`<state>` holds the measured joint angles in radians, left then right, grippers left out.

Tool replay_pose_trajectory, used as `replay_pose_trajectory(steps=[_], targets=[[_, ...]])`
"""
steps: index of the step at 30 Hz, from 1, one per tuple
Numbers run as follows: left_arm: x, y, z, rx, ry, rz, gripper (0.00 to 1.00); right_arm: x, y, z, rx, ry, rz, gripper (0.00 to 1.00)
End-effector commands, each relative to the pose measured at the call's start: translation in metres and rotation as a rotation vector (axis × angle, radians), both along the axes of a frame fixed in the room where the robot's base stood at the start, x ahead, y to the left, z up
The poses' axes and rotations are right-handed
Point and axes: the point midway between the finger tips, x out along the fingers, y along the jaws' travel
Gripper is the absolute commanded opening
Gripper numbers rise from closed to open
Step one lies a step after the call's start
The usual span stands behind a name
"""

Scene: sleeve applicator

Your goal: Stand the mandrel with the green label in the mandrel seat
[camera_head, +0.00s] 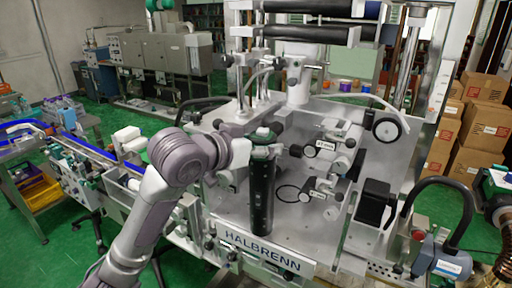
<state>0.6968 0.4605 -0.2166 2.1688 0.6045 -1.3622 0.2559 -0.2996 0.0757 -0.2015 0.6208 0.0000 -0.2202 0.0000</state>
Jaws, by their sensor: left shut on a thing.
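A dark upright cylinder with green at its top, which I take for the mandrel (261,195), stands in front of the machine's pale deck. My left gripper (261,143) comes in from the left and is shut on its upper part. The cylinder looks vertical; its lower end is near the deck's front edge, and I cannot tell whether it touches anything. My right gripper is not in view.
Labelled rollers and knobs (325,150) stand right of the cylinder. Vertical posts (243,85) rise behind it. A black-handled unit (443,262) is at the right front. Brown boxes (470,125) are stacked behind, right. Bare deck shows right of the cylinder.

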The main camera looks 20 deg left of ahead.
Motion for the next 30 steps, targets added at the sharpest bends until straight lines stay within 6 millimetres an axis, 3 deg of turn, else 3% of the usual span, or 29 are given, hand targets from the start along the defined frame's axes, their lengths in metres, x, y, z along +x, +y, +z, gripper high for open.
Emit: replay_pose_trajectory(steps=[30], targets=[[0.077, -0.015, -0.002, -0.002, -0.004, -0.001, 0.00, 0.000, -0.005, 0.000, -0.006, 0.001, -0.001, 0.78]])
